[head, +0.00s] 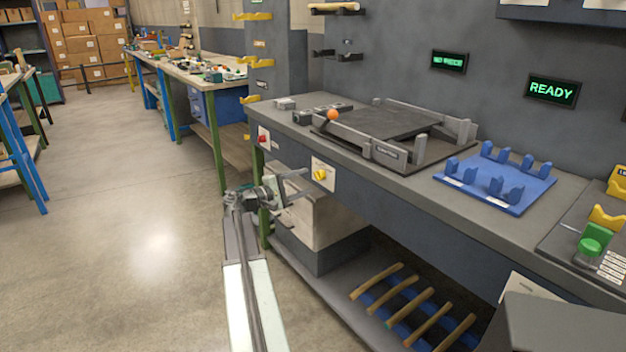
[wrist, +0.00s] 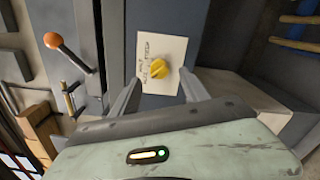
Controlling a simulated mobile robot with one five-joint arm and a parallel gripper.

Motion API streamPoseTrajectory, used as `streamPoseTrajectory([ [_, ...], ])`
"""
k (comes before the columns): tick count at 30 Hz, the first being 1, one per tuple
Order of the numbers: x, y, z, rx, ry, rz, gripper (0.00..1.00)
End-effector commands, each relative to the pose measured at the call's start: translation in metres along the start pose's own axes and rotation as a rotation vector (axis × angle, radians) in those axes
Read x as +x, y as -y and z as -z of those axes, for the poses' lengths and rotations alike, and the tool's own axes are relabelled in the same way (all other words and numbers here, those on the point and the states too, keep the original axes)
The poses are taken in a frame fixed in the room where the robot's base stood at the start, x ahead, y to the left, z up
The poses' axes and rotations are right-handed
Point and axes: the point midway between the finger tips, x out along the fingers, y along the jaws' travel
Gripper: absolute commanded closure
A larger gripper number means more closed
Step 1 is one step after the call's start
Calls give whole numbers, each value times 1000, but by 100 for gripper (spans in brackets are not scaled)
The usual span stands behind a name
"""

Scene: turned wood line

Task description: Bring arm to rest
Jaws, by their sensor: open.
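My arm reaches forward from the bottom of the head view. My gripper (head: 284,187) is at its far end, in front of the bench's front face. In the wrist view my gripper (wrist: 160,88) has its two fingers spread apart with nothing between them. Beyond the fingertips is a yellow rotary knob (wrist: 158,68) on a white label plate (wrist: 161,48). The same yellow knob (head: 320,174) shows in the head view, to the right of my gripper. I cannot tell whether a fingertip touches the plate.
The grey bench (head: 408,192) carries a framed fixture (head: 385,125) with an orange-ball lever (head: 333,115), and a blue cradle plate (head: 496,178). Turned wooden rods (head: 412,308) lie on the lower shelf. A sign (head: 553,90) reads READY. The floor at left (head: 120,220) is clear.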

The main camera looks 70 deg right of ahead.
Motion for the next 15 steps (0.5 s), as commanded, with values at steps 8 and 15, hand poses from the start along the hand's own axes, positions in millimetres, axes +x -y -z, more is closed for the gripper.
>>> streamPoseTrajectory([
  [8,-23,0,0,0,0,1,46],
  [15,-22,0,0,0,0,0,46],
])
